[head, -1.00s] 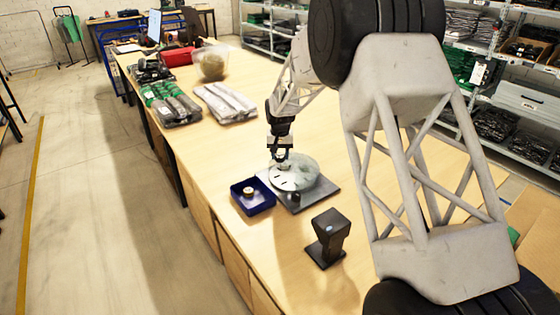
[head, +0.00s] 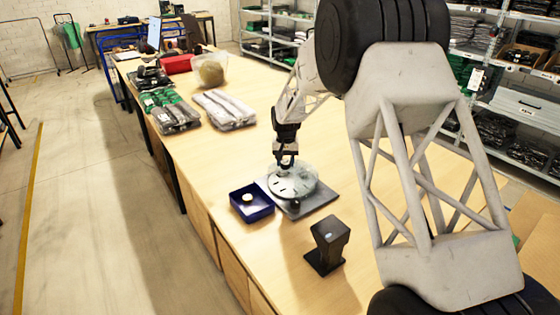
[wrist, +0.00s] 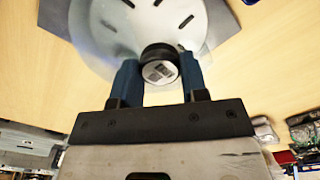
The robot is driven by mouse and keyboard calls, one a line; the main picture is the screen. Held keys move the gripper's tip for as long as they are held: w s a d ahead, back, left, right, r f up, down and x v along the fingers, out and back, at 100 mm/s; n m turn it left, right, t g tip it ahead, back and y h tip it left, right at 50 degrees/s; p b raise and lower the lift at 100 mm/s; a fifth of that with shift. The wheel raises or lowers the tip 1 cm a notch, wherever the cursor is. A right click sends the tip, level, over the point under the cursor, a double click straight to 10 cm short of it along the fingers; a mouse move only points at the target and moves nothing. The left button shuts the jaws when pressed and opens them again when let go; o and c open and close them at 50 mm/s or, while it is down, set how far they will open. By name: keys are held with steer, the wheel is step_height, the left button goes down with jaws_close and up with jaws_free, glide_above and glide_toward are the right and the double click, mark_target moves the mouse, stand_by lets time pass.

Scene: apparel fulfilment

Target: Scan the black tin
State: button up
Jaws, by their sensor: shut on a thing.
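The black tin (wrist: 158,66) is a small round tin with a pale label and dark code on the face toward the wrist camera. My gripper (wrist: 160,72) is shut on it, with a blue finger on each side. In the head view my gripper (head: 287,163) is over the back part of a round slotted disc (head: 293,184). The tin is hard to make out there, and I cannot tell whether it touches the disc. A black stand-like device (head: 328,243), probably the scanner, stands upright at the front of the table.
The disc sits on a grey base plate (head: 325,196). Bagged garments (head: 222,108), a red item (head: 177,64) and a clear tub (head: 210,70) are farther back. The right-hand tabletop is clear.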

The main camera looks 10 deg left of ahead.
steer(key=d+f+m, duration=0.2)
steer(key=d, duration=0.6)
steer(key=w+d+f+m, duration=0.1)
steer(key=d+f+m, duration=0.1)
steer(key=d, duration=0.7)
steer(key=w+d+f+m, duration=0.1)
steer(key=d+f+m, duration=0.1)
steer(key=d, duration=0.6)
steer(key=shift+d+f, duration=0.1)
steer(key=shift+d, duration=0.3)
steer(key=shift+s+d+f+m, duration=0.2)
steer(key=shift+s+m, duration=0.3)
steer(key=shift+m, duration=0.4)
steer(key=s+a+m, duration=1)
steer(key=shift+a+r+m, duration=0.2)
steer(key=shift+a+m, duration=0.1)
steer(key=shift+a, duration=0.05)
steer(key=s+a+m, duration=0.2)
steer(key=s, duration=0.1)
steer(key=s+a+m, duration=0.5)
steer(key=s+m, duration=0.1)
steer(key=shift+s+a+r, duration=0.2)
steer(key=shift+s+a, duration=0.05)
steer(key=shift+s, duration=0.05)
steer(key=shift+s+a+m, duration=0.6)
steer(key=shift+s+m, duration=0.25)
steer(key=shift+m, duration=0.15)
steer(key=shift+s+d+f, duration=0.1)
